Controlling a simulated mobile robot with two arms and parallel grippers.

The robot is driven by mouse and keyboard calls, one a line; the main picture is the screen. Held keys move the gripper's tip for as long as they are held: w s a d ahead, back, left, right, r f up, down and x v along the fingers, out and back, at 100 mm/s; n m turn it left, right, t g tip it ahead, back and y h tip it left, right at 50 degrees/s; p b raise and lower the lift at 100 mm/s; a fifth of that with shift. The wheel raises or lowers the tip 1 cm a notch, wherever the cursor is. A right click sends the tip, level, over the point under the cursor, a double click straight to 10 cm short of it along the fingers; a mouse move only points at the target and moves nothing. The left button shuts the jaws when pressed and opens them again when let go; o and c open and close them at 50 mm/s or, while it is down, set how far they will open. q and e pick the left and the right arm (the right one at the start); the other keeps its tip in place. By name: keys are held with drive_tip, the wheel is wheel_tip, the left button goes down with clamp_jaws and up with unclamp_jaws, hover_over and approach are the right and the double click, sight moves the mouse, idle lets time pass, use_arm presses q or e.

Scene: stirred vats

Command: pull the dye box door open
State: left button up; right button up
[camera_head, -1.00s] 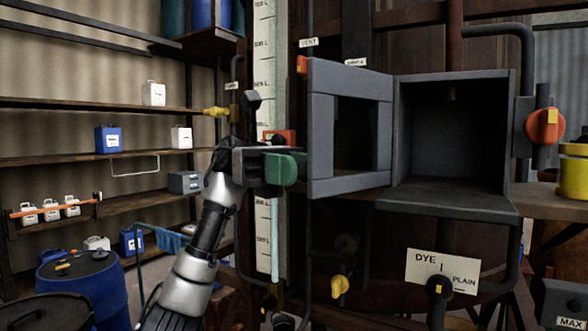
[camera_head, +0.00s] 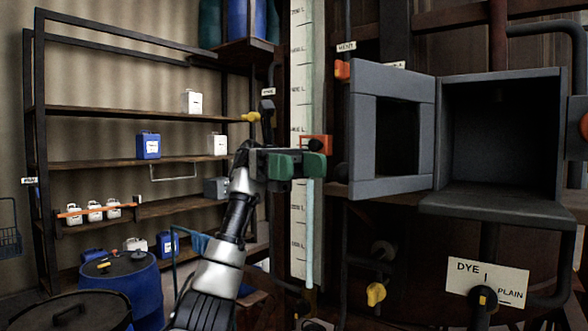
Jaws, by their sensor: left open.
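The dye box (camera_head: 495,207) is a grey box at the right, with an empty dark inside facing me. Its door (camera_head: 392,187), a grey frame with a window opening, stands swung open to the left of the box. My left gripper (camera_head: 298,164), with green finger pads, is open and appears empty. It is left of the door, with a visible gap between them, in front of the white level scale. My right gripper is not in view.
A yellow valve handle (camera_head: 376,293) is under the door. A tall white scale (camera_head: 299,222) stands behind my gripper. Shelves (camera_head: 110,113) with jugs and blue drums (camera_head: 123,285) are at the left.

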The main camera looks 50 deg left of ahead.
use_arm(q)
drive_tip(key=shift+w+a, duration=0.15)
drive_tip(key=shift+a, duration=0.9)
